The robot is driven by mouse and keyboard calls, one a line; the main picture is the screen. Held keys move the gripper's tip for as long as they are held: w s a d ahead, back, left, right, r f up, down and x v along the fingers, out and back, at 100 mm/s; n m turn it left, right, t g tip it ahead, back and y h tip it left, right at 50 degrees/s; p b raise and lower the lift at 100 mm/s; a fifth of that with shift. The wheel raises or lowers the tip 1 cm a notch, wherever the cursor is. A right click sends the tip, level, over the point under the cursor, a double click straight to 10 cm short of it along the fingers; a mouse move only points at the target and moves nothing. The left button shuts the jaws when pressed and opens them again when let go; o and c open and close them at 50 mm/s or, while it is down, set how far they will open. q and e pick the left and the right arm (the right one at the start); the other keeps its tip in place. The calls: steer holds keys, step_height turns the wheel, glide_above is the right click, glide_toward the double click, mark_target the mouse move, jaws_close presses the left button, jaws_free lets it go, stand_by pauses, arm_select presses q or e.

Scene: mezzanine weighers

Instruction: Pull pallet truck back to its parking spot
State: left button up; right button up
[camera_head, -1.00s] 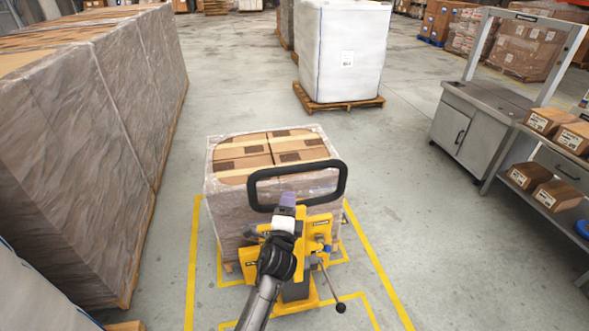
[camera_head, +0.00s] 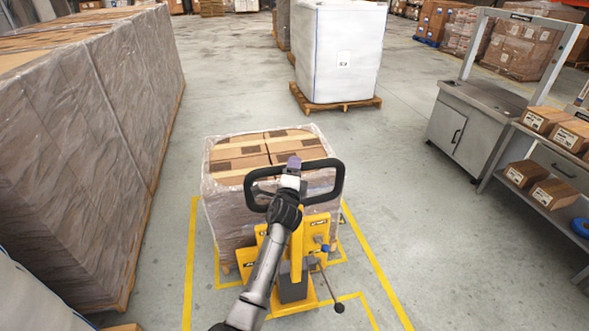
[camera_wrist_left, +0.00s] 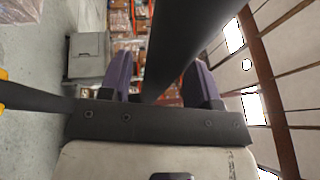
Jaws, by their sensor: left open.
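The yellow pallet truck (camera_head: 317,237) stands within yellow floor lines, with a plastic-wrapped load of brown cartons (camera_head: 238,160) on its far side. Its black loop handle (camera_head: 339,183) rises above the truck toward me. My left gripper (camera_head: 293,163) is at the loop's upper bar, its purple fingertips overlapping the bar in the head view. In the left wrist view, the black bar (camera_wrist_left: 185,45) passes between two spread purple fingers, which are open. I cannot tell whether they touch the bar. My right gripper is in neither view.
A tall wrapped pallet stack (camera_head: 75,160) stands close on the left. A white wrapped load (camera_head: 340,50) on a wooden pallet stands ahead. A grey workbench (camera_head: 465,125) and a shelf with cartons (camera_head: 550,194) line the right. Grey floor between them is clear.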

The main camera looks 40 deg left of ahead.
arm_select(q)
steer(key=shift+w+a, duration=0.3)
steer(key=shift+w, duration=0.2)
jaws_close()
stand_by(0.3)
